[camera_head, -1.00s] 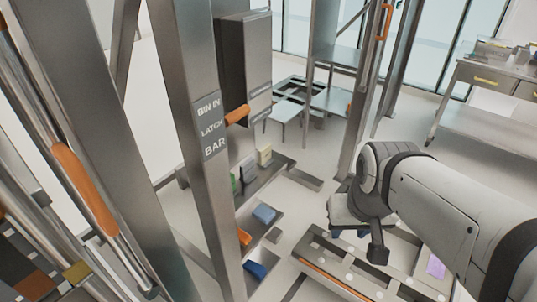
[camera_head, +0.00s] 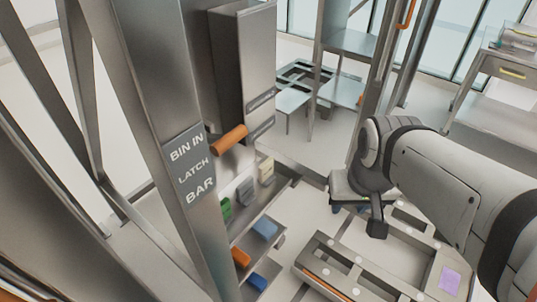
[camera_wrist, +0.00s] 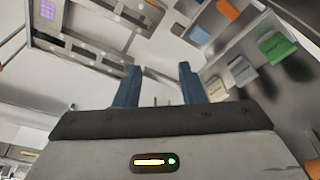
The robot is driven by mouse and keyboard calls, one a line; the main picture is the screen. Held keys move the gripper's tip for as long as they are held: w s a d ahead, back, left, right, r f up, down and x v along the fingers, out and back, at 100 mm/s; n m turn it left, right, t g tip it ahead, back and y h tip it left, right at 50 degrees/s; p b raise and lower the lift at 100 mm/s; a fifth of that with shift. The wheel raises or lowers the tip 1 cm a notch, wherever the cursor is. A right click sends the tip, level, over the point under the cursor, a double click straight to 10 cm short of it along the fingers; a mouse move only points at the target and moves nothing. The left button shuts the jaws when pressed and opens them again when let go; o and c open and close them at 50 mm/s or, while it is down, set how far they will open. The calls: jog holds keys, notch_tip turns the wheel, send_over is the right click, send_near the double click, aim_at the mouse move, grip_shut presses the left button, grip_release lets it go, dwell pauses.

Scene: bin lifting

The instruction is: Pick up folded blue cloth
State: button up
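A light blue folded item (camera_head: 265,228), which looks like the folded blue cloth, lies on the low metal shelf beside the labelled post. It also shows in the wrist view (camera_wrist: 198,35), beyond and slightly right of my fingers. A darker blue item (camera_head: 257,282) lies nearer on the same side. My gripper (camera_wrist: 158,72) is open and empty, with its two blue fingers apart and nothing between them. In the head view my gripper hangs to the right of the shelf, mostly hidden by my wrist, clear of the blue item.
An orange block (camera_head: 240,257), a green block (camera_head: 225,209), a grey block (camera_head: 245,190) and a cream block (camera_head: 266,170) stand near the light blue item. A metal post (camera_head: 165,130) rises at left. A frame tray with a purple pad (camera_head: 450,280) lies right.

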jog(key=shift+o, duration=0.4)
jog(key=shift+a, duration=0.2)
jog(key=o, duration=1)
jog(key=w+a+f+n+y+b, duration=0.1)
jog(key=w+a+f+n+b, duration=0.1)
jog(key=w+f+b, duration=0.2)
jog(key=w+a+f+n+y+b, duration=0.1)
jog(key=w+a+f+n+b, duration=0.1)
jog(key=f+b, duration=0.5)
jog(key=w+a+f+n+y+b, duration=0.1)
jog(key=w+a+f+b, duration=0.3)
jog(key=f, duration=0.6)
jog(key=shift+w+a+n+y+b, duration=0.1)
jog(key=shift+w+n+y+b, duration=0.3)
jog(key=shift+w+b, duration=0.5)
jog(key=shift+o, duration=0.2)
jog(key=n+t+y+b, duration=0.1)
jog(key=n+b, duration=0.4)
jog(key=b, duration=1)
send_near(266, 227)
jog(key=shift+x, duration=0.9)
jog(key=b+x, duration=0.1)
jog(key=x, duration=0.5)
jog(key=shift+s+f+b, duration=0.1)
jog(key=shift+f+b, duration=0.15)
jog(key=shift+b, duration=0.05)
jog(key=shift+a+f, duration=0.25)
jog(key=shift+f, duration=0.1)
